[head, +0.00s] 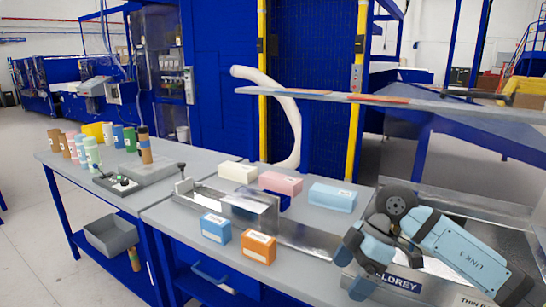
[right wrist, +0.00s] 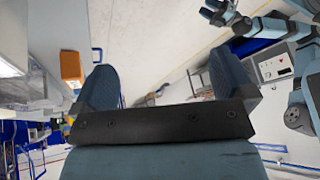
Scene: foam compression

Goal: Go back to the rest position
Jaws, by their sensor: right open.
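My right gripper (head: 362,268) is at the lower right of the head view, over the right end of the grey table (head: 158,212). In the right wrist view my right gripper (right wrist: 166,82) has its two dark blue fingers wide apart with nothing between them. Its arm is folded close to my body. Another dark gripper (right wrist: 226,15) on a light blue arm shows at the top right of the right wrist view. It looks like my left one, too small to tell if it is open. The left arm is not in the head view.
Foam blocks stand on the table: white (head: 237,172), pink (head: 280,183), light blue (head: 332,197), blue (head: 216,227) and orange (head: 258,246). A metal fixture (head: 250,208) lies among them. Several coloured cylinders (head: 91,150) stand at the left. A grey bin (head: 110,235) is below.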

